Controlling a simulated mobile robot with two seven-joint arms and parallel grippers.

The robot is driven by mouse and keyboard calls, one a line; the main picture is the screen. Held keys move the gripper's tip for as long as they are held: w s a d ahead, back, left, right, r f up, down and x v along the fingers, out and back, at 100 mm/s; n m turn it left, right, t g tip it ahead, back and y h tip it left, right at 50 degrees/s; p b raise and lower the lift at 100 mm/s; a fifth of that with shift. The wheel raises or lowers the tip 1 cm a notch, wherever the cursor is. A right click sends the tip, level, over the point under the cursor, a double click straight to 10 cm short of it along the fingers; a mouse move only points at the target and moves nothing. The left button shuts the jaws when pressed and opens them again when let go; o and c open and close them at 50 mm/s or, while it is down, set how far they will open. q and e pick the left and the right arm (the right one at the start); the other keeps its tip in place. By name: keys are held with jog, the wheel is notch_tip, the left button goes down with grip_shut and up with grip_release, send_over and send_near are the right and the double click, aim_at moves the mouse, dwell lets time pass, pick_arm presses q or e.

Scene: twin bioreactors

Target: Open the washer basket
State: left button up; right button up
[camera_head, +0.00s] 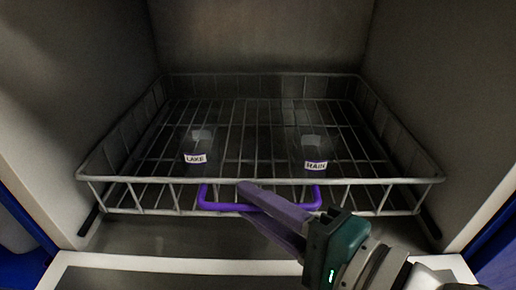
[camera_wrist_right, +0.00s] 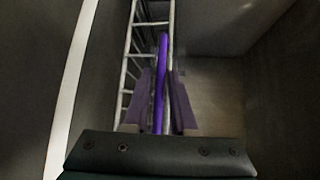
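The washer basket (camera_head: 108,196) is a grey wire rack inside the washer chamber. A purple handle (camera_head: 207,205) is fixed to the middle of its front; the handle also shows in the right wrist view (camera_wrist_right: 161,75). My right gripper (camera_head: 245,200) reaches in from the lower right. Its two purple fingers (camera_wrist_right: 160,88) lie on either side of the handle bar, with a narrow gap around it, so it looks open. Part of the handle is hidden behind the fingers. My left gripper is not in view.
Two clear vessels stand in the basket, one labelled LAKE (camera_head: 195,158) and one labelled MAIN (camera_head: 315,166). Chamber walls (camera_head: 70,100) flank the basket closely on both sides. A pale front sill (camera_head: 180,267) runs below it.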

grip_shut()
dwell(1.5)
